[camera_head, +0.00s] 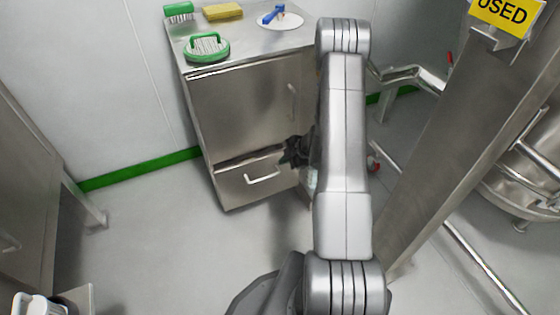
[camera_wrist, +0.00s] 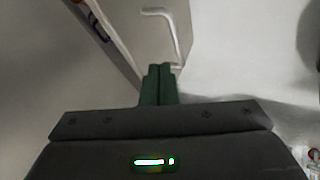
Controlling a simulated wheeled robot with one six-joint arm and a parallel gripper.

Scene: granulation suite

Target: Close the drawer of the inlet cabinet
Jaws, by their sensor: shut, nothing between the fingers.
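The inlet cabinet (camera_head: 245,105) is a steel unit with a tall door above and a drawer (camera_head: 236,188) below. The drawer front has a pale bar handle (camera_head: 264,179), which also shows in the wrist view (camera_wrist: 172,22). A dark gap shows along the drawer's top edge; the front appears to stand slightly out, but I cannot tell how far. My gripper (camera_head: 289,157) is at the upper right of the drawer front, beside the handle and not on it. Its green fingers (camera_wrist: 158,70) are shut and empty. Contact with the drawer is unclear.
A steel post (camera_head: 460,130) and piping stand at right. The floor (camera_head: 150,235) left of the cabinet is clear.

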